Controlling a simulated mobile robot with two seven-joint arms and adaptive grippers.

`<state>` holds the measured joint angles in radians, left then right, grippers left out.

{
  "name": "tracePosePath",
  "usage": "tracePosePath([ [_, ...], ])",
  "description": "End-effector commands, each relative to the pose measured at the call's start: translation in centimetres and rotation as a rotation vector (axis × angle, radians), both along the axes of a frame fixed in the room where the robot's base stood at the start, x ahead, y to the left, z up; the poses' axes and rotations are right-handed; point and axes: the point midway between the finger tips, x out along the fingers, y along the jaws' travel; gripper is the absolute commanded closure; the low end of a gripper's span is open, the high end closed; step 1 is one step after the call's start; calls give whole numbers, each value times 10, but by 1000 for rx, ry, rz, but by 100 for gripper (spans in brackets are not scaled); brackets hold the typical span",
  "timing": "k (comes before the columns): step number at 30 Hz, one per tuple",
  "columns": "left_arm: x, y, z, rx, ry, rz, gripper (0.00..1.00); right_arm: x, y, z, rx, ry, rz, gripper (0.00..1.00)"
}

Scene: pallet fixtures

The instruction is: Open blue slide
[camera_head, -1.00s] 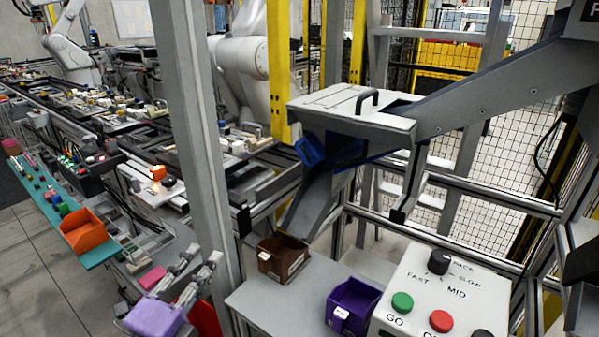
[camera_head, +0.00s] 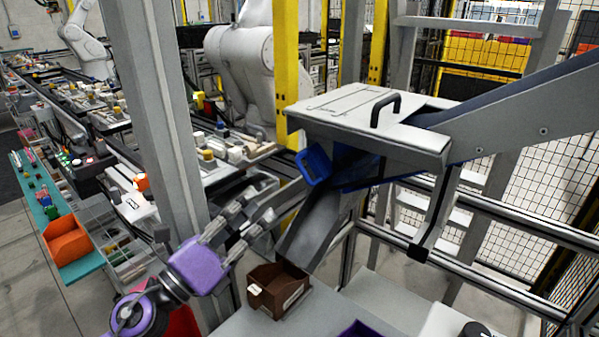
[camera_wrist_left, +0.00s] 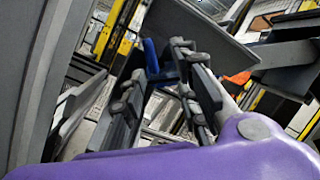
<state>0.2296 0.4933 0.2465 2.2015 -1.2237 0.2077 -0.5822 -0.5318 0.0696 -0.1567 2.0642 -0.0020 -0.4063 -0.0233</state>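The blue slide (camera_head: 314,165) shows as a bright blue handle below the near left edge of the grey hopper box (camera_head: 352,120), above the grey chute (camera_head: 318,226). My left gripper (camera_head: 260,205), with its purple body, points up and right toward the blue slide, to its lower left, apart from it. Its two fingers are spread with nothing between them. In the left wrist view, the blue slide (camera_wrist_left: 151,56) appears beyond and between the open fingertips (camera_wrist_left: 160,62). My right gripper is not in view.
A grey post (camera_head: 153,120) stands close behind my left gripper. A brown bin (camera_head: 277,290) sits below the chute, and a purple bin (camera_head: 360,329) is partly cut off at the bottom. An orange bin (camera_head: 67,240) is at left. A black handle (camera_head: 385,107) tops the hopper.

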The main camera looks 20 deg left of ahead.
Motion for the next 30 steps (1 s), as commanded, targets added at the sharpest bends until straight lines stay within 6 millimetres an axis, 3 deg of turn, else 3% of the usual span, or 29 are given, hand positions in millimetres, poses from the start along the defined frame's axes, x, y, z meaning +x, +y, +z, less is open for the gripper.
tracePosePath([
  [15,103,-40,11,-1,-4,0,71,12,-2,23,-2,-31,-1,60],
  [21,122,-48,15,-1,-1,0,71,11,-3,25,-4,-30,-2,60],
  [30,128,-50,15,-1,0,0,71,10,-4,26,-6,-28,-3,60],
])
